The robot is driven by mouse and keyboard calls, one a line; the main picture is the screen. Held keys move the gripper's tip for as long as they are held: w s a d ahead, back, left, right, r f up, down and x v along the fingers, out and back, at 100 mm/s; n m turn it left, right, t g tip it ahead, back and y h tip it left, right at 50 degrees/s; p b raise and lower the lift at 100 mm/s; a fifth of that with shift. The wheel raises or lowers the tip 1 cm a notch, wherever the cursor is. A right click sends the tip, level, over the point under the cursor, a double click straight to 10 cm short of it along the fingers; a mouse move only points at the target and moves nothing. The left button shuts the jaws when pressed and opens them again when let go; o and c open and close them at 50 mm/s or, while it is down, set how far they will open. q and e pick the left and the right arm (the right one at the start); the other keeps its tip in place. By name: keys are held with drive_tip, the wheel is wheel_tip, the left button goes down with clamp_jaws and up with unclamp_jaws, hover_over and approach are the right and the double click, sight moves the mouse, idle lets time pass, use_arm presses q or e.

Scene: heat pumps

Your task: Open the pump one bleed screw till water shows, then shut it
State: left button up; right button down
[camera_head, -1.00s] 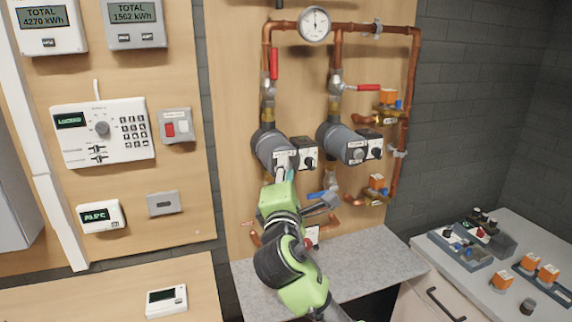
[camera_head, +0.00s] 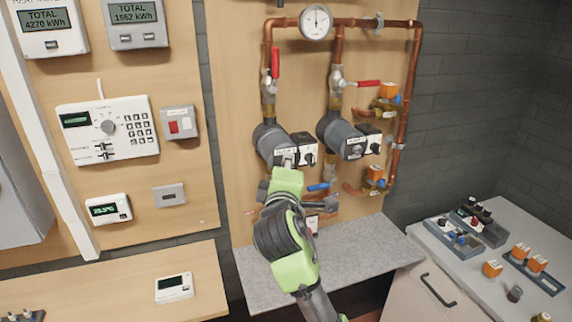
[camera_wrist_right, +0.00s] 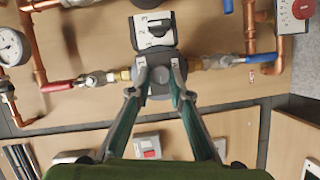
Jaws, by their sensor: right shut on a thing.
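Pump one (camera_head: 267,137) is the left grey pump on the pipe board, with a black control box (camera_head: 306,148) beside it. In the right wrist view, pump one (camera_wrist_right: 156,54) faces me and its control box (camera_wrist_right: 151,31) is above it. My right gripper (camera_wrist_right: 160,77) has both fingertips closed in at the middle of the pump face, shut on the bleed screw, which is mostly hidden between them. In the head view my green wrist hides the fingertips and the screw. No water is visible at the pump face. My left gripper is not in view.
Pump two (camera_head: 342,136) stands close to the right. Red valve levers (camera_head: 275,63) and a blue lever (camera_head: 318,187) stick out from the pipes near my arm. A grey worktop (camera_head: 350,243) lies below; a side counter (camera_head: 470,268) holds trays of parts.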

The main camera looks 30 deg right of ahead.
idle(0.3)
drive_tip(key=c, duration=1.8)
unclamp_jaws()
drive_tip(key=shift+d, duration=0.1)
drive_tip(key=shift+c, duration=0.2)
drive_tip(key=v, duration=1.2)
drive_tip(key=shift+r, duration=0.1)
